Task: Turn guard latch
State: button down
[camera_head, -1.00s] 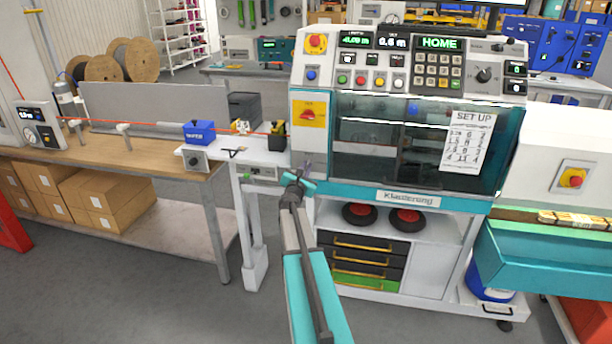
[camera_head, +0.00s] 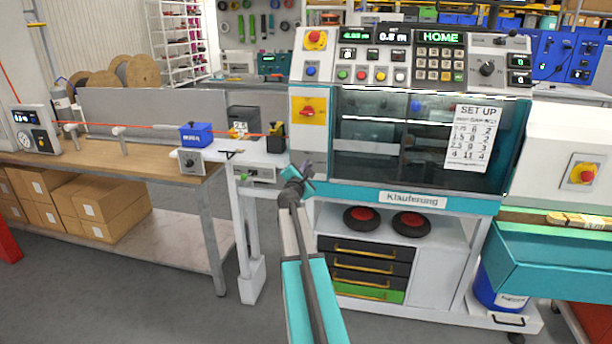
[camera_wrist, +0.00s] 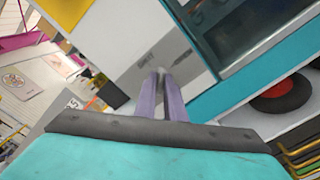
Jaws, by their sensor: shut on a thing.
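My gripper (camera_head: 306,169) is at the lower left front of the cable machine (camera_head: 412,199), below the yellow panel with a red switch (camera_head: 307,108). In the wrist view its two purple fingers (camera_wrist: 161,78) are nearly together against the grey front panel. They are shut on a small grey part, which looks like the guard latch (camera_wrist: 160,71). The fingers hide most of it, so its angle cannot be told. A small dark label (camera_wrist: 147,57) is on the panel just above. The clear guard window (camera_head: 375,135) is right of my gripper and looks closed.
A workbench (camera_head: 130,160) with a blue device (camera_head: 196,133) and a red cable stands to the left. A teal tray (camera_head: 550,262) juts out at the right. Two dark reels with red hubs lie on the shelf below. The floor in front is clear.

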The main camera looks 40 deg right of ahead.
jog(key=m+b, duration=0.2)
jog(key=b, duration=0.2)
jog(key=m+b, duration=0.3)
jog(key=b, duration=0.1)
jog(key=m+b, duration=0.3)
jog(key=shift+s+f+b, duration=0.1)
jog(key=shift+f+b, duration=0.25)
jog(key=shift+b, duration=0.05)
jog(key=shift+r, duration=0.1)
jog(key=c, duration=1.8)
grip_release()
jog(key=shift+c, duration=0.2)
jog(key=shift+a+r, duration=0.1)
jog(key=v, duration=1.3)
jog(key=shift+s+a, duration=0.2)
jog(key=shift+a, duration=0.1)
